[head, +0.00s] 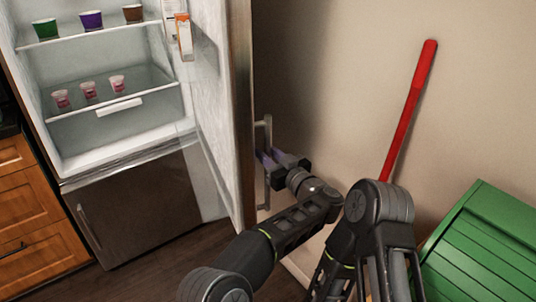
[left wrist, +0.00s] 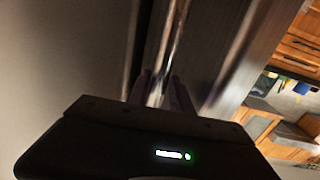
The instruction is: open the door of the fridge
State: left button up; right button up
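The fridge door (head: 215,110) stands wide open, swung out to the right, and the lit inside of the fridge (head: 110,148) shows. A vertical bar handle (head: 266,199) is on the door's outer face; it also shows as a bright bar in the left wrist view (left wrist: 177,30). My left gripper (head: 267,160) is at the handle. Its two fingers (left wrist: 160,88) lie close on either side of the bar and look shut on it; the exact contact is blurred. My right gripper is not in view.
Several cups (head: 91,20) stand on the fridge shelves, with cartons (head: 184,36) in the door. A lower steel door (head: 135,212) is shut. A red pole (head: 408,105) leans on the wall, near a green slatted box (head: 485,250). Wooden drawers (head: 25,205) stand at left.

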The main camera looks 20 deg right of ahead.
pick_arm(q)
jog(key=shift+o, duration=1.3)
jog(key=shift+f, duration=0.1)
